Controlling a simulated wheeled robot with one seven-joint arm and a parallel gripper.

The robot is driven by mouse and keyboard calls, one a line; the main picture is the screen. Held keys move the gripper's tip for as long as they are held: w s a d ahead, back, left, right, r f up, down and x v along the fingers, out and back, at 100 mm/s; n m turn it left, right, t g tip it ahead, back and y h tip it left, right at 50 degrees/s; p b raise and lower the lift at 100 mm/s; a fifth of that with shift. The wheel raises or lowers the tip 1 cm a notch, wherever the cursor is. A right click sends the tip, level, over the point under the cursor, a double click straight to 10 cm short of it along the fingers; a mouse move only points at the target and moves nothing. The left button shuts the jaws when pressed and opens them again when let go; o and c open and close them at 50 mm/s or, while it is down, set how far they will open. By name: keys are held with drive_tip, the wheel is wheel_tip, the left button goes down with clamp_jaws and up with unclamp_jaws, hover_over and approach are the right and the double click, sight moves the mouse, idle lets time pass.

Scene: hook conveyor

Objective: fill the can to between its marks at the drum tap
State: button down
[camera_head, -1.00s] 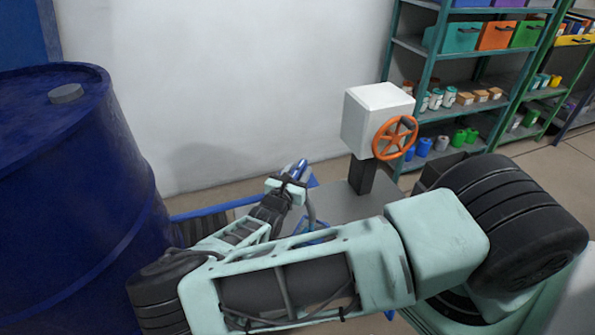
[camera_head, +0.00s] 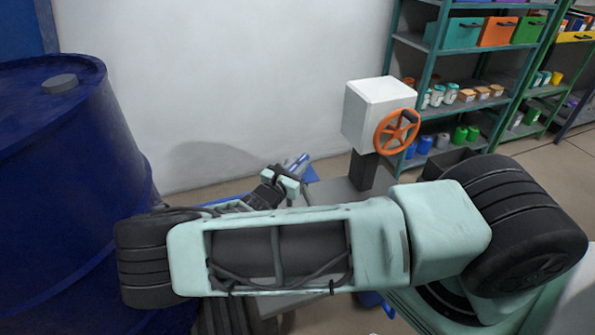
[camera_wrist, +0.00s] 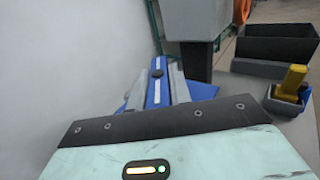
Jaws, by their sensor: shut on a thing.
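The large blue drum (camera_head: 55,190) stands upright at the left of the head view; its tap is not visible. My gripper (camera_head: 296,168) is beyond my forearm, to the right of the drum.
A white box with an orange handwheel (camera_head: 397,131) stands on a dark post right of my gripper. Shelves (camera_head: 425,65) stand behind it. The wrist view shows a dark open bin (camera_wrist: 278,48) and a yellow item in a blue holder (camera_wrist: 292,82). A bare wall is behind.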

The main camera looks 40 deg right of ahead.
drive_tip(key=m+g+b, duration=0.1)
drive_tip(key=g, duration=0.1)
drive_tip(key=m+g+h+b, duration=0.1)
drive_tip(key=g, duration=0.1)
drive_tip(key=m+g+b, duration=0.2)
drive_tip(key=shift+w+f, duration=0.1)
drive_tip(key=shift+f, duration=0.15)
drive_tip(key=shift+r+m+g+b, duration=0.15)
drive_tip(key=shift+m+g+b, duration=1.2)
drive_tip(key=shift+g, duration=1.05)
drive_tip(key=shift+m, duration=0.25)
drive_tip(key=c, duration=1.3)
unclamp_jaws()
drive_tip(key=b+v, duration=0.1)
drive_tip(key=v, duration=1.1)
drive_tip(key=shift+w+r, duration=0.1)
drive_tip(key=shift+w, duration=0.05)
